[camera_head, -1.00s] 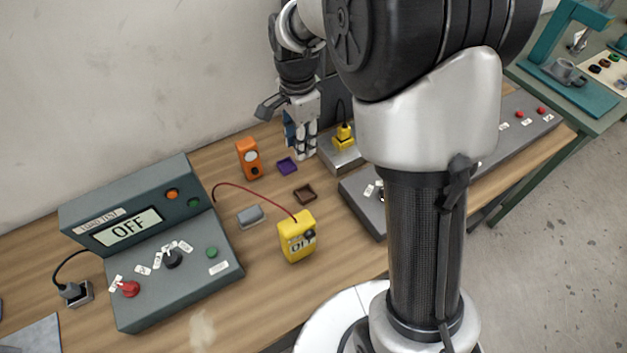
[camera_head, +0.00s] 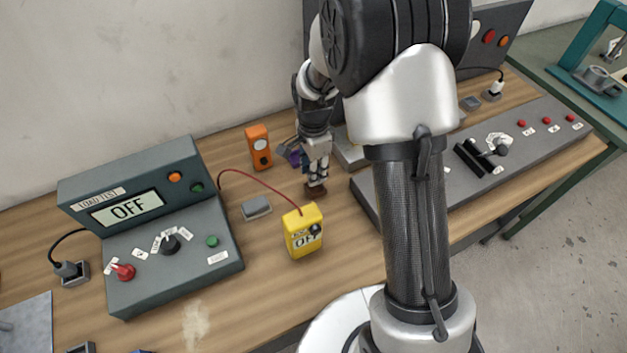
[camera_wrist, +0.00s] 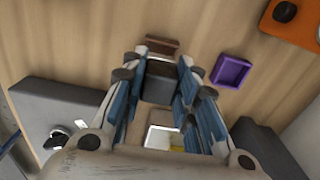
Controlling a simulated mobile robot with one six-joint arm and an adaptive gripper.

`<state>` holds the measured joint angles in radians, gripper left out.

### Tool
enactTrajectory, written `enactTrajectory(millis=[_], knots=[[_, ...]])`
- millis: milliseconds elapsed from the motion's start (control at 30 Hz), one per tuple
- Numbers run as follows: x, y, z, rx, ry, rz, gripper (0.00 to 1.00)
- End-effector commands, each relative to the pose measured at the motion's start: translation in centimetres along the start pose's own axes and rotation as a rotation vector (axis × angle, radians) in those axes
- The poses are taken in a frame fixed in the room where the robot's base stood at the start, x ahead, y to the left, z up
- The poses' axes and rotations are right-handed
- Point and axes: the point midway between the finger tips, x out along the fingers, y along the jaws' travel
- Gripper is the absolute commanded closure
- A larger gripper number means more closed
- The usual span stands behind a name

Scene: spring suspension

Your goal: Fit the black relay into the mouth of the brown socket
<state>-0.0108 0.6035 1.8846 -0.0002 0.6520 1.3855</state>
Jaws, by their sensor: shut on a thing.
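The black relay (camera_wrist: 160,82) shows in the wrist view as a dark block between my fingertips. My gripper (camera_wrist: 161,78) is shut on it. The brown socket (camera_wrist: 162,45) lies on the wooden table just past the relay in the wrist view, partly hidden by it. In the head view my gripper (camera_head: 317,183) points down at the brown socket (camera_head: 315,190), whose top it mostly covers. The relay cannot be made out clearly there. Whether relay and socket touch, I cannot tell.
A purple socket (camera_wrist: 231,70) lies right of the brown one in the wrist view. An orange device (camera_head: 258,147), a grey block (camera_head: 256,208) and a yellow meter (camera_head: 304,232) with a red lead stand nearby. A grey control panel (camera_head: 480,155) lies to the right.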

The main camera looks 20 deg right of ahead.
Motion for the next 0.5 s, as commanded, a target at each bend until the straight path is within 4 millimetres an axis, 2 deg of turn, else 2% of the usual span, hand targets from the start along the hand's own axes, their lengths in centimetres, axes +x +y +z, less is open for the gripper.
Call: enactTrajectory(millis=[300, 500], knots=[[4.2, 0.1, 0.0, 0.000, 0.000, 0.003, 0.96], [4.2, 0.0, 0.0, 0.000, 0.000, 0.000, 0.96]])
